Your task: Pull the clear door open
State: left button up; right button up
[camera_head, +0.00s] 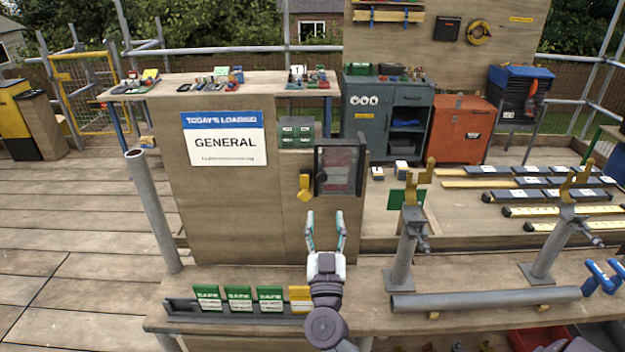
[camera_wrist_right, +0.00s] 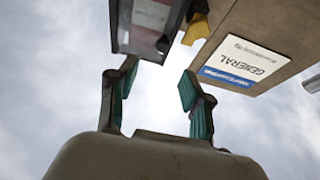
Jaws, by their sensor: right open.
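The clear door (camera_head: 338,170) is a dark-framed see-through panel on a small box at the right end of the wooden board. It looks shut, with something reddish behind it. In the right wrist view the dark-framed panel (camera_wrist_right: 150,18) shows at the top, beyond the fingers. My right gripper (camera_head: 326,216) is open and empty, below and in front of the door, apart from it. Its green-padded fingers (camera_wrist_right: 155,90) are spread in the wrist view. My left gripper is not in view.
A yellow bracket (camera_head: 305,188) sits just left of the door. The board carries a "GENERAL" sign (camera_head: 224,139). Green tags (camera_head: 238,298) stand in a rail on the front bench. A grey post stand (camera_head: 404,245) and a grey pipe (camera_head: 485,299) are to the right.

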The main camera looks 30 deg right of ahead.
aim_at(322, 179)
jog(key=p+x, duration=0.2)
jog(key=x, duration=0.8)
jog(key=shift+w+a+f, duration=0.1)
jog(key=shift+w+a, duration=0.05)
jog(key=shift+w, duration=0.05)
grip_shut()
